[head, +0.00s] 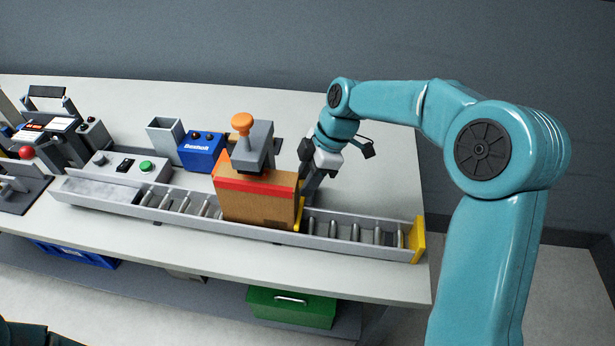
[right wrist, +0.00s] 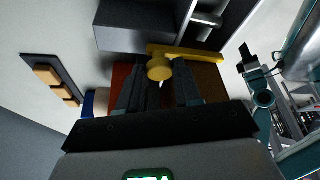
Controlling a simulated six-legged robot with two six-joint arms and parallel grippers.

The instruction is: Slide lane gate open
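The lane gate shows as a yellow bar with a round knob (right wrist: 159,68) in the right wrist view. In the head view only a thin yellow edge (head: 299,215) shows beside the box on the roller lane. My right gripper (head: 309,182) is behind the lane, just right of the box. In its wrist view the two dark fingers (right wrist: 158,92) stand apart on either side of the knob, with a gap visible; contact cannot be told. My left gripper is not clear in the head view; a teal arm part with dark tips (right wrist: 258,70) shows at the right of the wrist view.
A brown box (head: 260,207) with red tape stands on the roller lane (head: 180,203), under a grey stamp with an orange knob (head: 243,124). A yellow end stop (head: 417,240) closes the lane's right end. A control box (head: 130,165) and blue box (head: 201,150) stand behind.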

